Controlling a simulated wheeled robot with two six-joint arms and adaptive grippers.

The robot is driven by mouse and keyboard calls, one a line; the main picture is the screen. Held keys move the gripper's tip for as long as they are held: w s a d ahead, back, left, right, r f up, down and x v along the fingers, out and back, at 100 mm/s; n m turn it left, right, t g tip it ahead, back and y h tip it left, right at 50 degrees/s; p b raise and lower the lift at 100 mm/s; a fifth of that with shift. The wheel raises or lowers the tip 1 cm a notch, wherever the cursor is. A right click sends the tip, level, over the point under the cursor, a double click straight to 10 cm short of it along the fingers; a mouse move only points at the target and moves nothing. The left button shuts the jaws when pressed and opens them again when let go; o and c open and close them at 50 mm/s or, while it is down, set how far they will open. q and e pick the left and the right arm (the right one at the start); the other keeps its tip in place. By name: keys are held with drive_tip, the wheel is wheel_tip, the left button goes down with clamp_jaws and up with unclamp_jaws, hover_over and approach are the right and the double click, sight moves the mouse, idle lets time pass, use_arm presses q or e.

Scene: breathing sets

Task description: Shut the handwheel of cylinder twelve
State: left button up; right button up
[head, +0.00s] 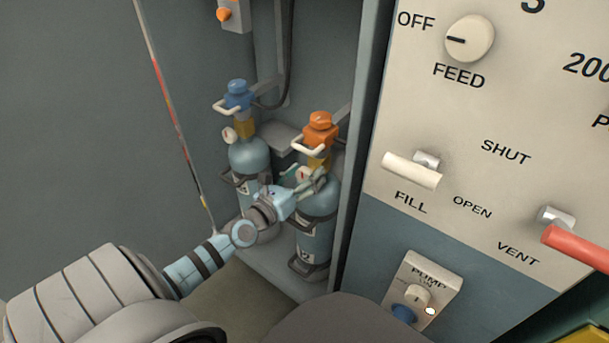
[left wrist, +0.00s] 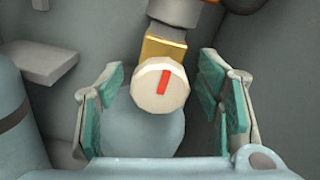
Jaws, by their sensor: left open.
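Cylinder twelve (head: 314,240) is the right blue-grey bottle, with a 12 on its lower label and an orange valve top (head: 320,130). A round white knob or dial with a red bar (head: 304,175) sits below its brass neck. I cannot tell for sure whether it is the handwheel. It also shows in the left wrist view (left wrist: 153,87), its bar slightly tilted from upright. My left gripper (head: 308,182) is open in front of the cylinder. In the left wrist view its teal-padded fingers (left wrist: 161,78) stand on both sides of the disc, apart from it. My right gripper is not in view.
A second bottle (head: 251,158) with a blue valve top (head: 238,95) stands close on the left. The cabinet edge and control panel (head: 485,100) with a fill lever (head: 411,170) are close on the right. A thin pole (head: 170,105) stands at left.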

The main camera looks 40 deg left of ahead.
use_arm(q)
drive_tip(key=c, duration=1.2)
drive_tip(key=shift+o, duration=0.2)
drive_tip(key=shift+m, duration=0.3)
